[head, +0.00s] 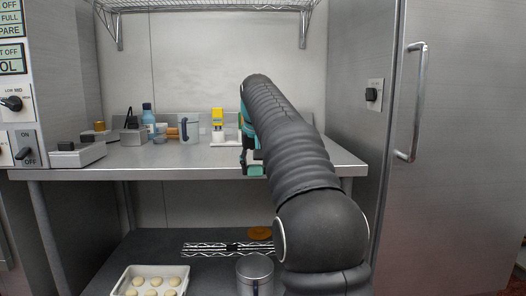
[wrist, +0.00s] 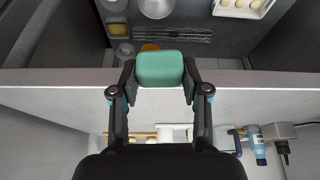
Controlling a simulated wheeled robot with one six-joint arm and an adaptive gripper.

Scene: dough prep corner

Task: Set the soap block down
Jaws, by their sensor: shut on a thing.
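The soap block is a teal-green rounded block (wrist: 160,67), held between the two fingertips of my gripper (wrist: 160,80) in the wrist view. There it overlaps the front edge of the steel worktop (wrist: 90,78), with the darker lower shelf beyond. In the head view a small teal part of the block (head: 256,170) shows at the worktop's front edge, below my gripper (head: 252,156). My arm hides much of that area. I cannot tell the height of the block above the worktop.
On the worktop stand a grey mug (head: 190,128), a blue bottle (head: 148,117), a yellow-topped item (head: 218,118) and a grey box-like device (head: 78,153). The front middle of the worktop is clear. Below are a dough tray (head: 120,287), a metal pot (head: 255,272) and an orange disc (head: 260,232).

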